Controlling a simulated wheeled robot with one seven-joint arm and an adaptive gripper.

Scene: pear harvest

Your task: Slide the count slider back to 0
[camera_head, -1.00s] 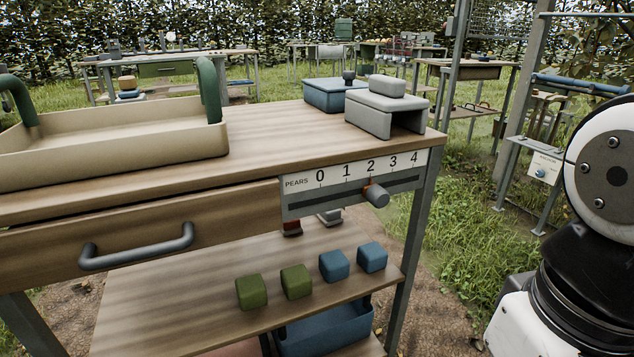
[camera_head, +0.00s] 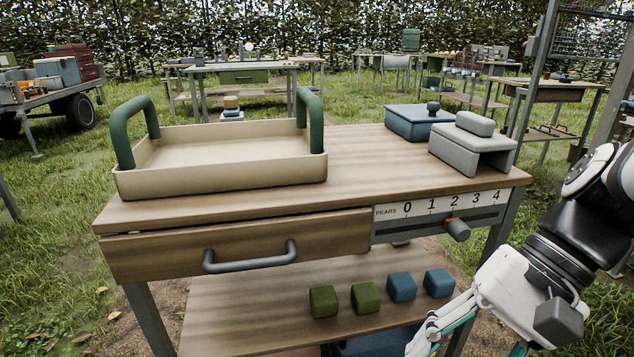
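The count slider (camera_head: 457,229) is a dark grey round knob with an orange-brown part behind it, sitting in a dark slot. It stands at about the 2 on the white PEARS scale (camera_head: 388,213), which runs from 0 at left to 4 at right on the table's front. My gripper (camera_head: 440,328) is partly in view at the lower right, below the slider and apart from it. Its fingertips are cut off by the bottom edge, so its opening is hidden.
A drawer with a grey handle (camera_head: 250,260) lies left of the scale. A beige tray (camera_head: 220,187) with green handles, a blue box (camera_head: 418,125) and a grey stand (camera_head: 470,152) are on the tabletop. Green and blue cubes (camera_head: 402,287) sit on the lower shelf.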

